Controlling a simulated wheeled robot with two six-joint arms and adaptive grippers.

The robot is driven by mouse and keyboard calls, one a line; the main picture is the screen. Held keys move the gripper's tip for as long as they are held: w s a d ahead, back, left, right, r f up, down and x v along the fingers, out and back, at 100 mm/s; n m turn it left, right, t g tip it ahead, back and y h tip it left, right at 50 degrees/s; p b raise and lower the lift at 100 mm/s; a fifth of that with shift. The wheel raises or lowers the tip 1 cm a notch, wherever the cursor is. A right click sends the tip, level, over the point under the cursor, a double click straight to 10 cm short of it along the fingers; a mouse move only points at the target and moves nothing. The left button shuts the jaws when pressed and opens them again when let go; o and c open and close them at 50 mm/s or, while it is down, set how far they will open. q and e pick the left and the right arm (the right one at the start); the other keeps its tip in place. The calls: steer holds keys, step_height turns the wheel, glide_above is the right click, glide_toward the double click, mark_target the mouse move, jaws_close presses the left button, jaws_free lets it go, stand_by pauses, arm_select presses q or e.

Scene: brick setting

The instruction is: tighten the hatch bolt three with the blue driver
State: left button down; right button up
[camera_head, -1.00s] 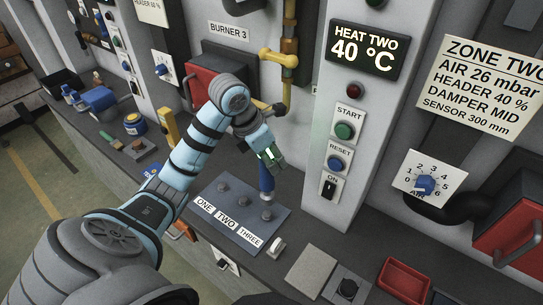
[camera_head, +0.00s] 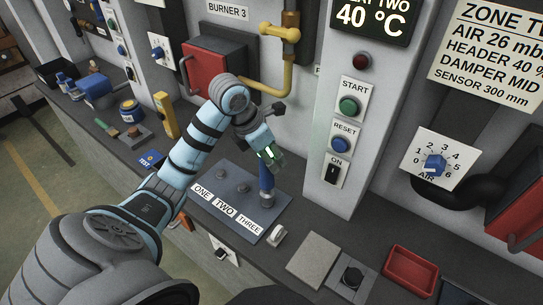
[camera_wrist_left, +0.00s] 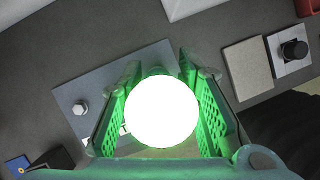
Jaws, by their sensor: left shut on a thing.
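The hatch plate (camera_head: 217,223) lies on the dark ledge, with labels ONE, TWO and THREE along its front edge. Bolt three (camera_head: 267,201) stands at its right end. My left gripper (camera_head: 271,157) is shut on the blue driver (camera_head: 266,179), which points down at bolt three. The driver's lower end appears to meet the bolt's head; exact seating is hard to tell. In the left wrist view the driver's end (camera_wrist_left: 161,111) is a glaring white disc between the green-lit fingers and hides bolt three. Another bolt (camera_wrist_left: 80,108) shows at left. My right gripper is out of view.
A red tray (camera_head: 411,270), a black knob (camera_head: 351,278) and a grey pad (camera_head: 314,260) lie right of the plate. A control column with START and RESET buttons (camera_head: 341,144) rises behind. A yellow object (camera_head: 165,115) and a blue TEST block (camera_head: 150,160) are left of my arm.

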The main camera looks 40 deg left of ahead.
arm_select(q)
steer(key=shift+f+b, duration=1)
steer(key=shift+f, duration=0.1)
stand_by(0.8)
steer(key=shift+s+f+b, duration=0.1)
steer(key=shift+f+b, duration=0.2)
steer(key=shift+f, duration=0.05)
stand_by(1.0)
steer(key=shift+r, duration=0.1)
step_height(320, 180, up, 7)
steer(key=p, duration=0.6)
